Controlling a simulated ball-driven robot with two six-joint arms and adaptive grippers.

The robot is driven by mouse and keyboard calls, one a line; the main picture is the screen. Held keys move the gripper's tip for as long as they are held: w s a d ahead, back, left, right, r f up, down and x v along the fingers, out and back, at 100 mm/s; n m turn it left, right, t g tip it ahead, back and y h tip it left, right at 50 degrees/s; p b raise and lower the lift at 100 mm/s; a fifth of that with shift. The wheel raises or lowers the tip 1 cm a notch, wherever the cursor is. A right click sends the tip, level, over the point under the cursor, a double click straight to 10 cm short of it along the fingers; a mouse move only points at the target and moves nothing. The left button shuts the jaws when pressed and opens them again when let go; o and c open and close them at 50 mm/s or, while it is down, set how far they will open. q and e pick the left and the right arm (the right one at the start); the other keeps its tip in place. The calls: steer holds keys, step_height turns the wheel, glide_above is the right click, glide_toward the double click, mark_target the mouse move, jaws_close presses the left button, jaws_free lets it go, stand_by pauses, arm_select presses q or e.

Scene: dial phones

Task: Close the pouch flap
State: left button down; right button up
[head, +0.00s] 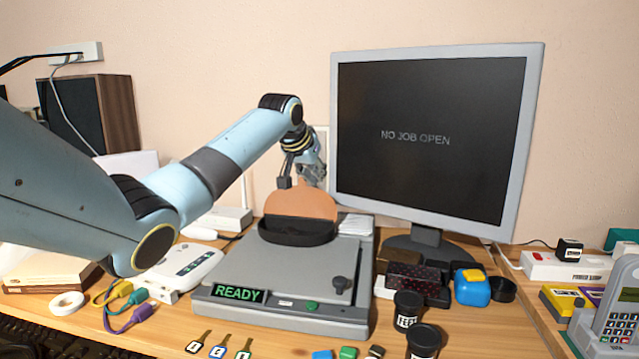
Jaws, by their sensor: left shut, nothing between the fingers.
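The pouch (297,232) is a dark, open oval on top of the grey machine. Its tan flap (300,204) stands raised behind the opening. My left gripper (298,184) is shut and empty, just above the flap's upper edge; whether it touches the flap I cannot tell. My right gripper is not in view.
The grey machine (285,272) has a READY display and a dark knob. A monitor (432,140) reading NO JOB OPEN stands at the right. Dark canisters (408,308), a blue item (471,288) and several keys (220,345) lie around the machine. A router (188,264) is at its left.

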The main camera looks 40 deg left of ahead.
arm_select(q)
steer(key=shift+x, duration=1.15)
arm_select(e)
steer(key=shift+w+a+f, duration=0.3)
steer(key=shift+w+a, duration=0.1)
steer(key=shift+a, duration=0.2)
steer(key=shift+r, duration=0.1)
arm_select(q)
steer(key=shift+s+d+r+t, duration=0.15)
steer(key=shift+s+t, duration=0.15)
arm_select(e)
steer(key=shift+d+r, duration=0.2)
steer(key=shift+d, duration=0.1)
arm_select(q)
steer(key=shift+s+d+p, duration=0.1)
steer(key=shift+s+p, duration=0.05)
steer(key=shift+p, duration=0.2)
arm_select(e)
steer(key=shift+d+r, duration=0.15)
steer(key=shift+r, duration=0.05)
